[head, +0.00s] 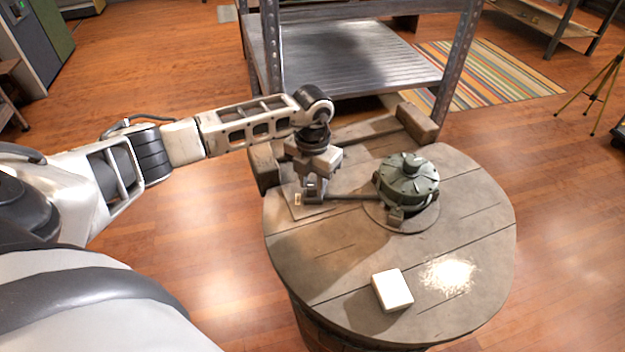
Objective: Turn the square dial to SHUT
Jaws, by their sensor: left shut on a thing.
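My left gripper (313,188) points down over the left part of the round wooden barrel top (340,255). It is shut on a small part that stands on a flat square plate (302,212); this appears to be the square dial, mostly hidden by the fingers. A small pale label shows beside the fingers, but I cannot read it or see which way the dial points. A thin dark bar (352,197) runs from there to a grey-green round housing (408,183) on the right of the barrel top. My right gripper is not in view.
A white block (392,290) lies near the front edge of the barrel top. A metal shelf (345,55) stands close behind. The front left of the top is clear.

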